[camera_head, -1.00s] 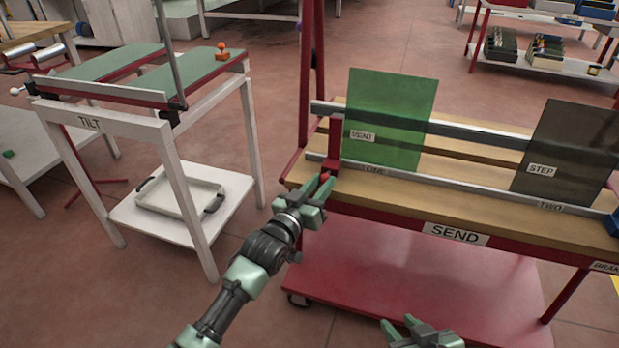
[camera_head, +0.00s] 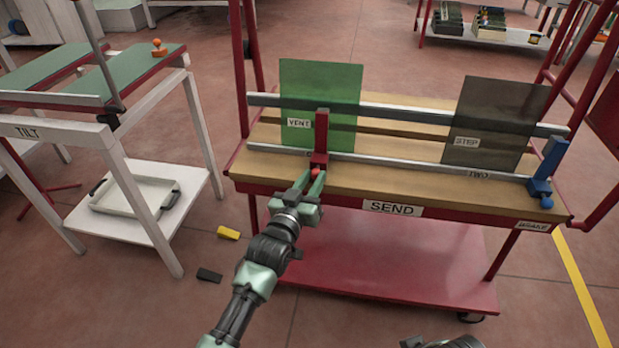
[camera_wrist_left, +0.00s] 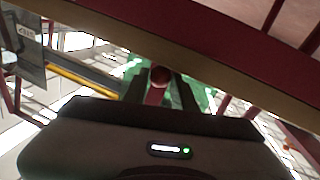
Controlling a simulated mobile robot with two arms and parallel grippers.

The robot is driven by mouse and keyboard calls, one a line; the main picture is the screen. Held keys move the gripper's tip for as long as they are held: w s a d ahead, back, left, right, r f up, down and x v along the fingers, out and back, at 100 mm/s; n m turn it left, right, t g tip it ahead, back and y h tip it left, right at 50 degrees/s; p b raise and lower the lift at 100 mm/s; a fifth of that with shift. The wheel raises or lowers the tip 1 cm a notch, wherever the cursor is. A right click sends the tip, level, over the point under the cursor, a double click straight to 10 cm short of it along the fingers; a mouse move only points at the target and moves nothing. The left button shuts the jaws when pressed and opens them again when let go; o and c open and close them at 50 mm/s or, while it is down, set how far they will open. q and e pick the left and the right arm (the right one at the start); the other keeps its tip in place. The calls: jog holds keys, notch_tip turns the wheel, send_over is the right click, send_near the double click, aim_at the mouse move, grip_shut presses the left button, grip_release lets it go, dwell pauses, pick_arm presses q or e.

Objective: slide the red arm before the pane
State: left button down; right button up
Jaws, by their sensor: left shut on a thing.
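The red arm (camera_head: 321,135) stands upright on the rail of the SEND cart, in front of the green pane (camera_head: 343,90) marked VENT, roughly at the middle of its width. My left gripper (camera_head: 314,178) is shut on the red knob at the foot of the red arm. In the left wrist view the knob (camera_wrist_left: 160,75) shows between the dark fingers, with green behind it. Only a sliver of my right arm's end shows at the bottom edge of the head view; its fingers cannot be made out.
A dark pane (camera_head: 490,120) marked STEP stands right on the SEND cart (camera_head: 400,182), with a blue arm (camera_head: 548,165) at the rail's right end. The TILT table (camera_head: 60,132) is at left. A yellow block (camera_head: 228,233) and a black block (camera_head: 209,275) lie on the floor.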

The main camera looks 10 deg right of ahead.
pick_arm(q)
jog(key=shift+f, duration=0.1)
jog(key=c, duration=1.1)
grip_release()
jog(key=shift+c, duration=0.2)
jog(key=shift+s+a, duration=0.15)
jog(key=shift+s, duration=0.1)
jog(key=p+v, duration=0.1)
jog(key=v, duration=0.1)
jog(key=shift+s+a, duration=0.1)
jog(key=shift+s, duration=0.15)
jog(key=p+v, duration=0.1)
jog(key=v, duration=0.3)
jog(key=shift+s+a, duration=0.2)
jog(key=shift+s, duration=0.1)
pick_arm(e)
jog(key=x, duration=0.4)
jog(key=shift+a, duration=0.1)
